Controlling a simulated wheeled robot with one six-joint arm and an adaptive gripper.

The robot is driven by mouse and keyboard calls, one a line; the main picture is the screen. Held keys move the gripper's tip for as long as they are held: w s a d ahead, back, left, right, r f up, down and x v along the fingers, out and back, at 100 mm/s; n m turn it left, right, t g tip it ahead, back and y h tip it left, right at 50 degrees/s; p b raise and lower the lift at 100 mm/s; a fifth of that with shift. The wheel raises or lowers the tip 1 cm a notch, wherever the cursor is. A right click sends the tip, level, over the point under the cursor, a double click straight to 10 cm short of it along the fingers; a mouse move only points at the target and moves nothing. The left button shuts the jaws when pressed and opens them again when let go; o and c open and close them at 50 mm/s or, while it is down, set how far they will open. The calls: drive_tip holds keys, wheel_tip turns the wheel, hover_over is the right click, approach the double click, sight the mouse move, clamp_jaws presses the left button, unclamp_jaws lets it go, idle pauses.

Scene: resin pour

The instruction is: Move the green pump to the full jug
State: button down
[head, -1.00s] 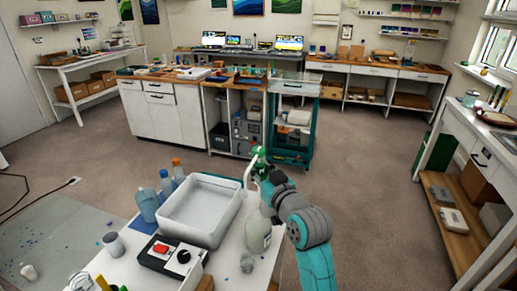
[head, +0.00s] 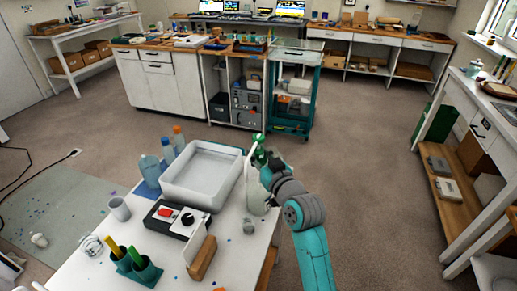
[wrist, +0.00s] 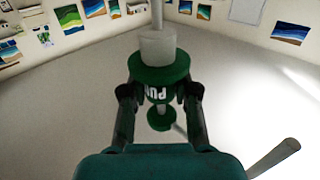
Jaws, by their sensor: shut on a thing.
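The green pump (head: 258,141) is in my gripper (head: 264,164), its green top showing above the jaws in the head view. In the wrist view the pump's green collar (wrist: 160,72), with upside-down white lettering, sits between the fingers of my gripper (wrist: 160,95), which are shut on it. A white cylinder and thin rod extend from the collar to the top of that picture. A pale jug (head: 257,199) stands at the table's right side, directly below my gripper in the head picture. My gripper hides its top, so I cannot tell whether pump and jug touch.
A control box (head: 176,218), a wooden block (head: 202,258) and green cups (head: 136,266) stand nearer. Open floor (head: 370,190) lies to the right.

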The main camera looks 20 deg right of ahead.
drive_tip(key=shift+f, duration=2.45)
drive_tip(key=shift+f, duration=1.3)
idle(0.8)
drive_tip(key=c, duration=0.8)
unclamp_jaws()
drive_tip(key=s+d, duration=0.2)
drive_tip(key=s, duration=1)
drive_tip(key=shift+r, duration=2.45)
